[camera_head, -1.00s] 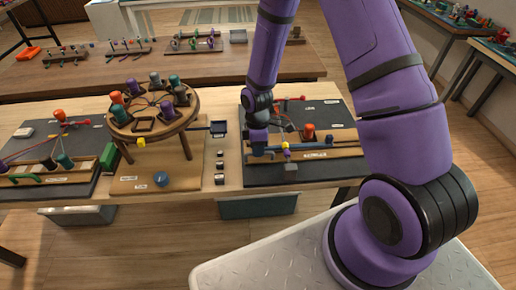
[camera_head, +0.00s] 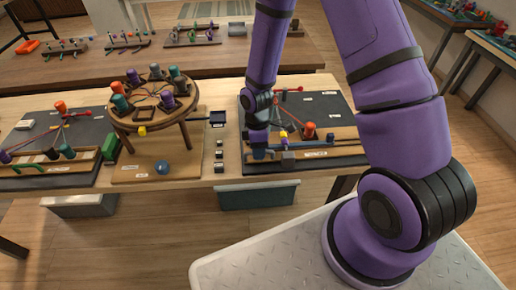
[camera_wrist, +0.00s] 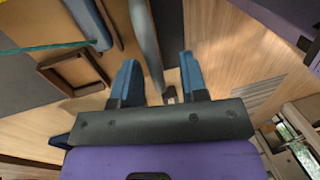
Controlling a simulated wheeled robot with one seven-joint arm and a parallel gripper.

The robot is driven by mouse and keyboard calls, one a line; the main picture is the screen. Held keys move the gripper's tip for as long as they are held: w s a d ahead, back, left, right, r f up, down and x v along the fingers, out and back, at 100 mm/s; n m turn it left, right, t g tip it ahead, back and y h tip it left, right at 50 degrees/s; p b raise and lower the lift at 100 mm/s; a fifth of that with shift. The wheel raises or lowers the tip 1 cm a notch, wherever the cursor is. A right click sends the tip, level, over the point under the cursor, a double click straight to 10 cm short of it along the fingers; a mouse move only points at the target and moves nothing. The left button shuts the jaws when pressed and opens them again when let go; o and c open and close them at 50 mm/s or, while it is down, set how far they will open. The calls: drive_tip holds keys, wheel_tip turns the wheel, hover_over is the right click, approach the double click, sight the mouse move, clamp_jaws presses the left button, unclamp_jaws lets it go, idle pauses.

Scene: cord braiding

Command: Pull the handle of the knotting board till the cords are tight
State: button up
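The dark knotting board (camera_head: 329,101) lies at the right of the table in the head view. Thin cords, an orange spool (camera_head: 309,129) and a long blue bar (camera_head: 318,142) are on it. My gripper (camera_head: 260,154) is low over the board's front left part. In the wrist view my gripper (camera_wrist: 160,78) has its two blue fingers apart. A grey-blue rod (camera_wrist: 146,42) runs toward the gap between them; I cannot tell whether it touches a finger. A thicker blue bar (camera_wrist: 88,22) lies to the left. Which part is the handle is unclear.
A round wooden stand (camera_head: 183,111) with several spools stands left of the board. Small dark blocks (camera_head: 219,155) and a dark tray (camera_head: 218,117) lie between them. Another board (camera_head: 90,134) is at the far left.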

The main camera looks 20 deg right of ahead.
drive_tip(key=shift+r, duration=0.1)
wheel_tip(320, 180, up, 10)
drive_tip(key=w, duration=0.2)
drive_tip(key=shift+d+r, duration=0.2)
drive_tip(key=shift+d, duration=0.1)
idle(0.4)
drive_tip(key=s+d+r+m+t+h, duration=0.1)
drive_tip(key=s+d+r+m+t, duration=0.15)
drive_tip(key=r, duration=0.75)
drive_tip(key=s+d+r+m+t, duration=0.1)
drive_tip(key=s+d+r+m, duration=0.2)
drive_tip(key=r, duration=0.7)
drive_tip(key=s+d+r+m+t, duration=0.1)
drive_tip(key=s+r+m+t, duration=0.2)
drive_tip(key=s+r+m, duration=0.6)
drive_tip(key=s+r, duration=0.3)
drive_tip(key=s, duration=0.3)
drive_tip(key=shift+s+d+r+t, duration=0.2)
drive_tip(key=shift+d+r+t, duration=0.1)
drive_tip(key=shift+r+t, duration=0.1)
